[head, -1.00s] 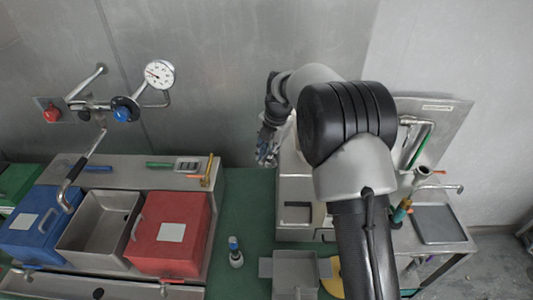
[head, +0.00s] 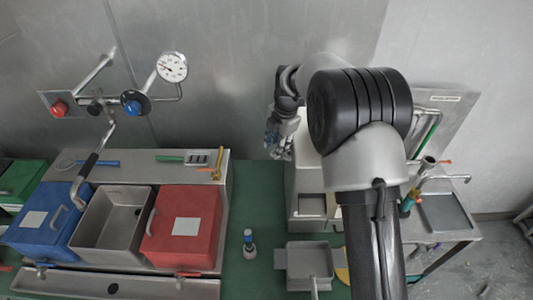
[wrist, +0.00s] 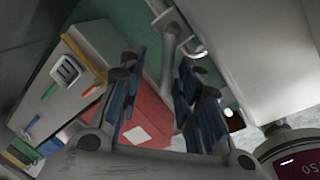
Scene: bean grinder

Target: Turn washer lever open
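No lever is clearly marked as the washer lever. On the wall at the left of the head view are a red knob (head: 59,108) and a blue knob (head: 132,104) on a pipe fitting with a gauge (head: 172,67). A spout pipe with a black grip (head: 87,168) hangs below them. At the right, a green handle (head: 424,138) stands against a metal panel (head: 440,115).
A blue box (head: 40,225), a metal basin (head: 112,225) and a red box (head: 181,228) sit on the left bench. A small bottle (head: 249,244) stands on the green surface. A metal tray (head: 450,214) lies on the right bench. Green surface between the benches is mostly clear.

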